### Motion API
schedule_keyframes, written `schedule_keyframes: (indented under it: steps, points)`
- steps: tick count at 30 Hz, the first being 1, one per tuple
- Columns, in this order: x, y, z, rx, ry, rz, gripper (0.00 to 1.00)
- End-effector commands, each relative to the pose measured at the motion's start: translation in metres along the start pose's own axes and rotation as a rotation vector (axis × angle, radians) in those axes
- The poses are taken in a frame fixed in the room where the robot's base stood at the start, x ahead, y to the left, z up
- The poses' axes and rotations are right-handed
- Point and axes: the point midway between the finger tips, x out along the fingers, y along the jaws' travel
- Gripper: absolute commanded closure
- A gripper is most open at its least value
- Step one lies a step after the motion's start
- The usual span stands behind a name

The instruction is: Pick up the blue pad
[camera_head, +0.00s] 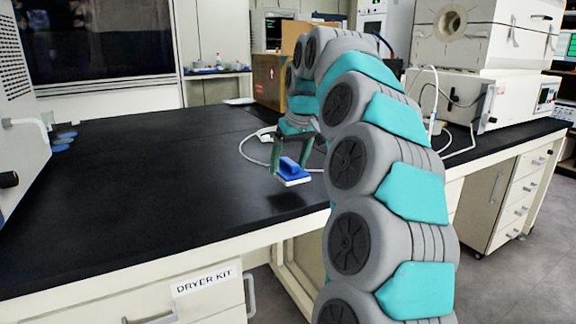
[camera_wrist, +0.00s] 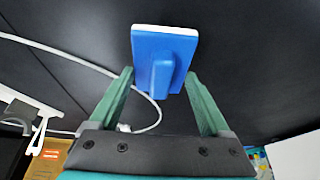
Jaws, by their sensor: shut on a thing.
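The blue pad (camera_head: 291,176) has a blue body with a raised blue handle and a white layer on its underside. My gripper (camera_head: 290,160) is shut on it and holds it above the black bench top, with a dark shadow below. In the wrist view the pad (camera_wrist: 178,47) sits at the tips of my gripper (camera_wrist: 158,76), one green finger at each side. The exact contact at the fingertips is hard to make out.
The black bench top (camera_head: 150,180) is mostly clear. A white cable (camera_head: 251,155) lies on it behind the pad. Cardboard boxes (camera_head: 268,80) stand at the back. Several blue discs (camera_head: 63,140) lie by the machine at left. A drawer labelled DRYER KIT (camera_head: 203,283) is in front.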

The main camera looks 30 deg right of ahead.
Motion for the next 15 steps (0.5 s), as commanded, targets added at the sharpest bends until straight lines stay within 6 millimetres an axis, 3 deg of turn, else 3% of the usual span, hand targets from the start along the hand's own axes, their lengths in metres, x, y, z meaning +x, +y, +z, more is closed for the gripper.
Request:
schedule_keyframes:
  steps: [8,15]
  points:
    - [-0.010,-0.004,0.020,0.000,0.000,0.001,0.83]
    - [-0.026,-0.011,0.051,0.001,0.001,0.000,0.83]
